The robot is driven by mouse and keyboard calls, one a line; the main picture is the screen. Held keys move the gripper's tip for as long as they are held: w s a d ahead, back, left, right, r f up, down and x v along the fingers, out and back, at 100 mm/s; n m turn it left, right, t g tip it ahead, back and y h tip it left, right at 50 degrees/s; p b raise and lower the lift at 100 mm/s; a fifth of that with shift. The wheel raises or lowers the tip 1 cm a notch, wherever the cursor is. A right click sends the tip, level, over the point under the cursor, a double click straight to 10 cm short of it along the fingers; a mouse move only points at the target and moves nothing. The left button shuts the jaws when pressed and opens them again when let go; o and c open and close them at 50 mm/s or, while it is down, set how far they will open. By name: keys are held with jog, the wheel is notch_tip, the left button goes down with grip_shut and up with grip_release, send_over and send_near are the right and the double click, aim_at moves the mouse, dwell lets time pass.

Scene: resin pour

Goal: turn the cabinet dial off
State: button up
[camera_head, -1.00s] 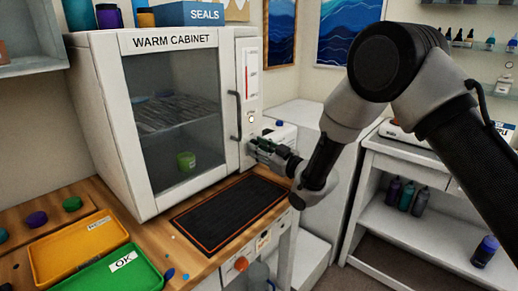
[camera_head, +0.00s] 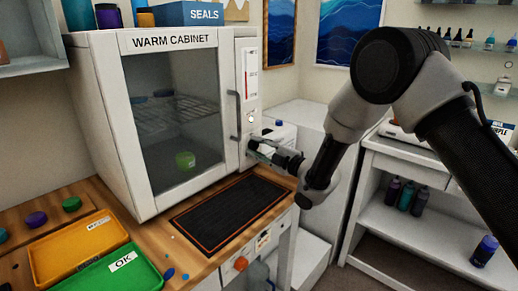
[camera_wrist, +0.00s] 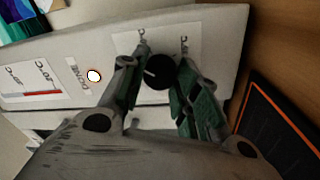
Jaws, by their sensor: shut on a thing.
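The cabinet dial (camera_wrist: 158,72) is a round black knob with a short white mark, which points left in the wrist view. It sits on the pale control panel over a white label whose print is mostly hidden. My gripper (camera_wrist: 163,58) has one green-padded finger on each side of the knob and is shut on it. In the head view my gripper (camera_head: 257,148) reaches the lower part of the panel on the warm cabinet (camera_head: 118,130) and hides the dial there.
The cabinet door handle (camera_head: 235,115) is left of my gripper. Below are a black mat (camera_head: 230,212) with an orange border, a yellow tray (camera_head: 45,268) and a green tray (camera_head: 148,272).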

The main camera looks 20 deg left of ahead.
jog(key=n, duration=0.4)
jog(key=shift+n+g, duration=0.4)
jog(key=shift+n, duration=1.4)
jog(key=shift+f, duration=0.1)
jog(key=o, duration=1)
jog(key=shift+o, duration=0.2)
jog(key=shift+d, duration=0.1)
jog(key=v, duration=1.1)
jog(key=shift+s+d, duration=0.15)
jog(key=shift+d, duration=0.25)
